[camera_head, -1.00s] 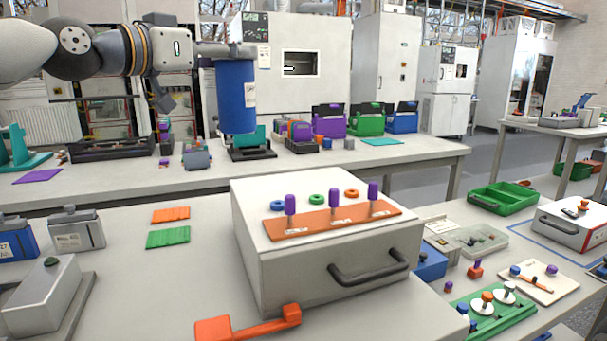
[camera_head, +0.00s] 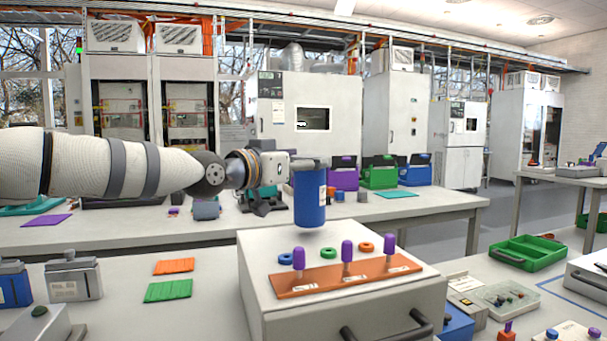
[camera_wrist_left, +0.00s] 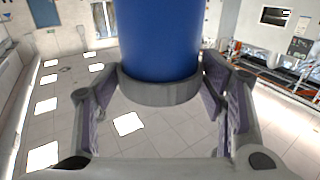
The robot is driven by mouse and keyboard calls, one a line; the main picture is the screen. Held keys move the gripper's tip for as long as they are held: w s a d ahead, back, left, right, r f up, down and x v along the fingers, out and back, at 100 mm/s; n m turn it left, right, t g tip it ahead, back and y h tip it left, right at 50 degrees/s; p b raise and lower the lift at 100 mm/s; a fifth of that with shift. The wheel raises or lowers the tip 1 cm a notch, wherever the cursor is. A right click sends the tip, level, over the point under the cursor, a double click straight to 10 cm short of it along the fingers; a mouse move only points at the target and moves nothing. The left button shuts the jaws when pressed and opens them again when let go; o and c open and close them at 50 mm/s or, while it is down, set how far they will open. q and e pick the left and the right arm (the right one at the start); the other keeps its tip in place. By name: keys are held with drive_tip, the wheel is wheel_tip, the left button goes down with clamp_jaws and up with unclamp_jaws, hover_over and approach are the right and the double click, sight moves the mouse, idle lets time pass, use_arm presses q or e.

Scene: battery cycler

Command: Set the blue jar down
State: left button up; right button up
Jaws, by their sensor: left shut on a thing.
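The blue jar (camera_head: 309,199) hangs upright from my left gripper (camera_head: 304,164), with a pale label on its side. In the head view it appears just above the back edge of the white box (camera_head: 262,303). I cannot tell how far its base is above a surface. In the left wrist view, the jar (camera_wrist_left: 158,38) has its grey lid end between the two fingers of the left gripper (camera_wrist_left: 160,95), which is shut on it. My right gripper is not in view.
An orange strip (camera_head: 330,279) with three purple-topped pegs and three coloured rings lie on the box. Orange (camera_head: 174,266) and green (camera_head: 168,291) slats lie to its left, with bare tabletop between. Purple, green and blue bins stand on the back bench.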

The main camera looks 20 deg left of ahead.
use_arm(q)
drive_tip(key=shift+a+f, duration=0.15)
drive_tip(key=shift+f, duration=0.75)
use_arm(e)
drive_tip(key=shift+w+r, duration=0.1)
use_arm(q)
drive_tip(key=shift+f, duration=0.2)
drive_tip(key=o, duration=1.8)
drive_tip(key=p+v, duration=0.2)
drive_tip(key=v, duration=1)
drive_tip(key=shift+r+p, duration=0.1)
drive_tip(key=shift+p, duration=0.3)
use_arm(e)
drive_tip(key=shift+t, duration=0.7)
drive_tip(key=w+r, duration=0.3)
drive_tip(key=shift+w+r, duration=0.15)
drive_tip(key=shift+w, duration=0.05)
